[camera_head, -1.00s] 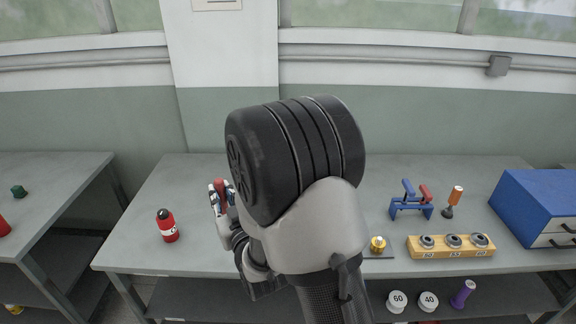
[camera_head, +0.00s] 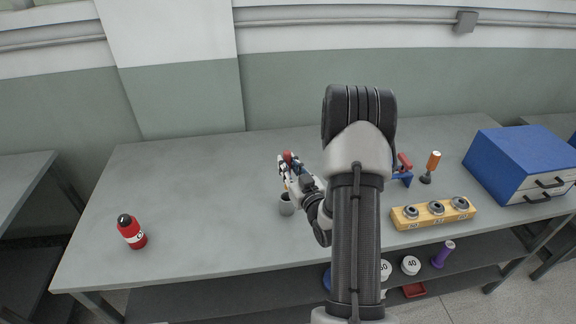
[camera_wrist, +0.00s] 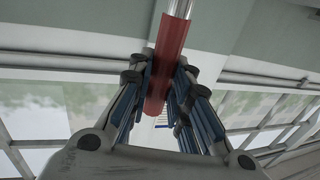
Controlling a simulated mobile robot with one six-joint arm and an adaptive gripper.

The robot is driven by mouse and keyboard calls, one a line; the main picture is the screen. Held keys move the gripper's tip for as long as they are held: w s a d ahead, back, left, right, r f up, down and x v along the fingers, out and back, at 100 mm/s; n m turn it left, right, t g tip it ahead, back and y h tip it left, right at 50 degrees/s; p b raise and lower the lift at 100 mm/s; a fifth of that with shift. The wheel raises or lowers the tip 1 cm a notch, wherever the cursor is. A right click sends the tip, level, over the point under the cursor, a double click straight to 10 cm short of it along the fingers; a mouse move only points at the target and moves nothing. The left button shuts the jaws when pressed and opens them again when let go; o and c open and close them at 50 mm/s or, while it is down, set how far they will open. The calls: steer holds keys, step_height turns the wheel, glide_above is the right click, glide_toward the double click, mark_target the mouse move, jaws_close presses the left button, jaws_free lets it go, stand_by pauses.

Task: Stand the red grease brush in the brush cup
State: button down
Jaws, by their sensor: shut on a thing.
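My gripper (camera_head: 287,168) is shut on the red grease brush (camera_head: 289,155), whose red end shows above the fingers in the head view. In the wrist view the red handle (camera_wrist: 170,55) runs between the two fingers (camera_wrist: 162,95), with a silvery part at the top edge. A small grey cup (camera_head: 286,207), which looks like the brush cup, stands on the bench just below my gripper. The lower part of the brush is close to the cup's mouth. I cannot tell whether its tip is inside. The bristles are not clear.
To the right are a blue rack (camera_head: 404,179), partly behind my arm, an orange-handled tool (camera_head: 433,161), a wooden block with rings (camera_head: 411,221) and a blue drawer cabinet (camera_head: 520,157). The bench's left middle is clear.

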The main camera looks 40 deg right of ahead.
steer(key=shift+b, duration=0.45)
step_height(320, 180, down, 3)
steer(key=b, duration=0.3)
steer(key=shift+b, duration=0.3)
steer(key=shift+b, duration=0.3)
stand_by(0.5)
steer(key=shift+f, duration=0.15)
steer(key=shift+f+b, duration=0.4)
steer(key=shift+b, duration=0.2)
steer(key=shift+f+b, duration=0.7)
steer(key=shift+b, duration=0.05)
steer(key=shift+f+b, duration=1.05)
steer(key=shift+b, duration=0.1)
steer(key=shift+f, duration=0.3)
